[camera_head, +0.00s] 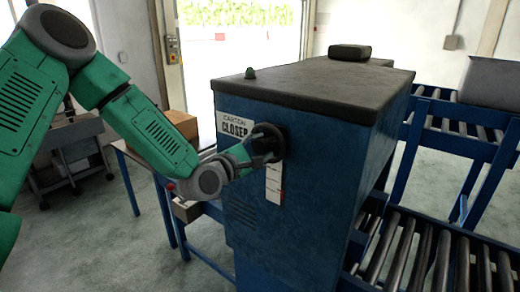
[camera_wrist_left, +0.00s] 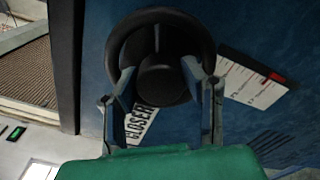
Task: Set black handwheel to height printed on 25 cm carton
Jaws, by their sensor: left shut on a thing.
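The black handwheel (camera_head: 270,141) sits on the face of the blue machine (camera_head: 320,175). It also shows in the left wrist view (camera_wrist_left: 160,32), with its rim, spokes and round hub. My left gripper (camera_head: 258,150) is at the handwheel, its two fingers (camera_wrist_left: 163,95) on either side of the hub and shut on it. A white height scale (camera_head: 274,185) with a red mark hangs below the wheel; in the left wrist view the red mark (camera_wrist_left: 277,78) is near one end. Its print is too small to read. A brown carton (camera_head: 181,126) stands behind my left arm. My right gripper is not in view.
A sign reading "CARTON CLOSER" (camera_head: 234,126) is on the machine beside the wheel. Roller conveyors (camera_head: 430,255) run at the right, with a grey box (camera_head: 490,80) on the upper one. A grey cart (camera_head: 70,155) stands at the left. Open floor lies between.

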